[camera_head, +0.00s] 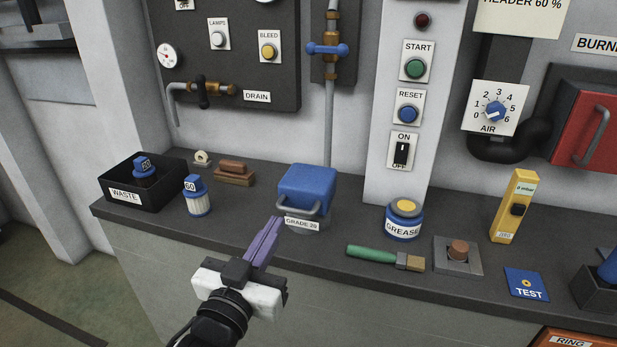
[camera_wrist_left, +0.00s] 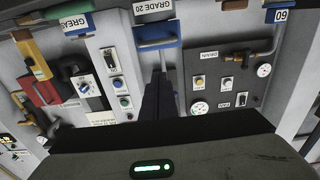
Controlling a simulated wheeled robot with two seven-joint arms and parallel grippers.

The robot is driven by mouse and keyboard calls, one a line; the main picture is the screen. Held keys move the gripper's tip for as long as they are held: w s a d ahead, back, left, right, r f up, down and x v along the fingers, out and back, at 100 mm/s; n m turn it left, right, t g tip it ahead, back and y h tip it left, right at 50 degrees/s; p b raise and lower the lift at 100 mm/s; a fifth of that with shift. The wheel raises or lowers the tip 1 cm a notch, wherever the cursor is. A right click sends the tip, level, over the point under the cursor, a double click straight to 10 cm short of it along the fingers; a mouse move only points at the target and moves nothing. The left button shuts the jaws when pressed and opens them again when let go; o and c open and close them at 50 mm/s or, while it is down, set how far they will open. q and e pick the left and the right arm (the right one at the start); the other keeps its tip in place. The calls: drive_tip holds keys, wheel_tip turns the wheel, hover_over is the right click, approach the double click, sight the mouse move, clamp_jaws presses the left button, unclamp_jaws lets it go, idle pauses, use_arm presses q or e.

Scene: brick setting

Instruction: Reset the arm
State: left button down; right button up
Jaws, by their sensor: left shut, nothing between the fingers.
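My left gripper (camera_head: 276,222) has its purple fingers closed together with nothing between them. It is over the front edge of the dark bench, just in front of and left of the blue box (camera_head: 307,185) with a grey handle and a GRADE 20 label. I cannot tell whether the fingertips touch the box. In the left wrist view, which is upside down, the dark fingers (camera_wrist_left: 160,82) point toward the blue box (camera_wrist_left: 158,43). My right gripper is not in view.
On the bench (camera_head: 320,243) are a black WASTE bin (camera_head: 118,196), a blue-capped bottle (camera_head: 197,202), a GREASE jar (camera_head: 404,226), a green-handled brush (camera_head: 372,254) and a yellow meter (camera_head: 514,204). START, RESET and ON/OFF controls sit on the column behind. The floor (camera_head: 50,285) at left is clear.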

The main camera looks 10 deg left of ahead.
use_arm(q)
drive_tip(key=s+f+g, duration=0.3)
drive_tip(key=s+f, duration=0.1)
drive_tip(key=f, duration=0.6)
drive_tip(key=s+f+g, duration=0.2)
drive_tip(key=s+f, duration=0.3)
drive_tip(key=f, duration=0.6)
drive_tip(key=s+a+f+g, duration=0.2)
drive_tip(key=s+f+g, duration=0.2)
drive_tip(key=s+f, duration=1)
drive_tip(key=shift+s+m+g, duration=0.25)
drive_tip(key=shift+m+g, duration=0.05)
drive_tip(key=shift+g, duration=0.1)
drive_tip(key=shift+a, duration=0.1)
